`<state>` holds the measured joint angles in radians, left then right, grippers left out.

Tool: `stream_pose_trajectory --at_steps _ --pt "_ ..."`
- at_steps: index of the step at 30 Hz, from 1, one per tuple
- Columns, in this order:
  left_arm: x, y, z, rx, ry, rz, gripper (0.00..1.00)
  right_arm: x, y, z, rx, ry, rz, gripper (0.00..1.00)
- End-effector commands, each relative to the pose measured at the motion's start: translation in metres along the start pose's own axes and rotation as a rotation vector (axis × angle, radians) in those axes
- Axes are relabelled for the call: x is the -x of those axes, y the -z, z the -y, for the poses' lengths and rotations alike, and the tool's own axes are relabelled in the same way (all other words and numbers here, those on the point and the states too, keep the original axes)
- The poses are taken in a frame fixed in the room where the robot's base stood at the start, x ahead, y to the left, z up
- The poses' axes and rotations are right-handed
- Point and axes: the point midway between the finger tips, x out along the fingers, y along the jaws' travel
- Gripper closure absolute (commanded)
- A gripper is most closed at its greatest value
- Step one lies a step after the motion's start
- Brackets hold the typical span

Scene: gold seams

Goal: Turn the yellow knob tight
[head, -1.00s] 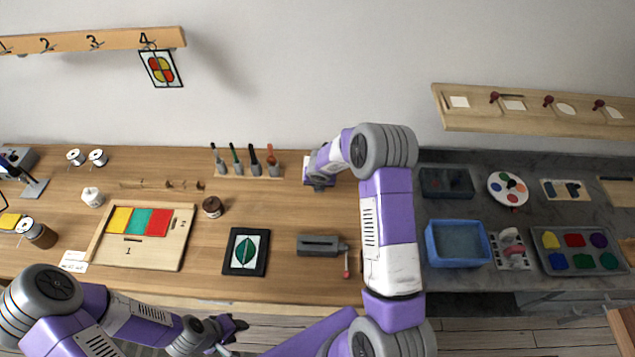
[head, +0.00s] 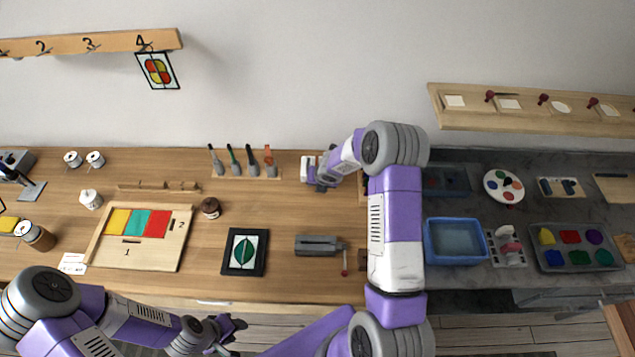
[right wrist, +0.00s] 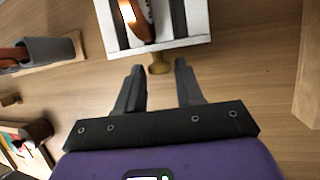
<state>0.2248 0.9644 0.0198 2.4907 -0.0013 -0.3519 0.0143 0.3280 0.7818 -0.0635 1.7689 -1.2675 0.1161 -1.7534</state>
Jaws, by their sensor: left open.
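The yellow knob (right wrist: 158,66) is a small brass-coloured piece on the near side of a white block with dark slots (right wrist: 185,42) in the right wrist view. My right gripper (right wrist: 160,69) is open, one fingertip on each side of the knob with gaps between; it holds nothing. In the head view the white block (head: 307,168) stands at the back of the wooden bench, partly covered by my right gripper (head: 323,182), and the knob is hidden. My left gripper (head: 232,329) is open and empty, low in front of the bench edge.
A brush holder (head: 245,171) stands left of the block. A grey bar tool (head: 318,246) and a leaf tile (head: 245,252) lie nearer the front edge. A wooden piece (right wrist: 308,75) is at the right of the wrist view.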

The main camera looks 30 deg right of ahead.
Motion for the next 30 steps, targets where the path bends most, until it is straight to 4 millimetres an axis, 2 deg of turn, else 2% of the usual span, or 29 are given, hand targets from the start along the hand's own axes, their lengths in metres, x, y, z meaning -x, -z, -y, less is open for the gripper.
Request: stream_pose_trajectory --at_steps 8,11,21,24,30 --pt "0.001 0.000 0.000 0.000 0.000 0.000 0.57 0.002 0.000 0.000 0.000 0.000 0.000 0.64" --pt "0.003 0.000 -0.001 0.000 0.000 0.000 0.57 0.012 -0.001 0.000 0.000 0.000 0.002 0.64" --pt "0.017 -0.001 -0.006 0.000 0.000 0.000 0.57 0.067 -0.001 0.000 -0.001 0.000 0.001 0.64" --pt "0.018 -0.001 -0.007 0.000 0.000 0.000 0.57 0.074 -0.001 0.000 -0.001 0.000 0.001 0.64" --pt "0.018 -0.001 -0.007 0.000 0.000 0.000 0.57 0.076 0.001 0.000 0.000 0.000 -0.001 0.64"
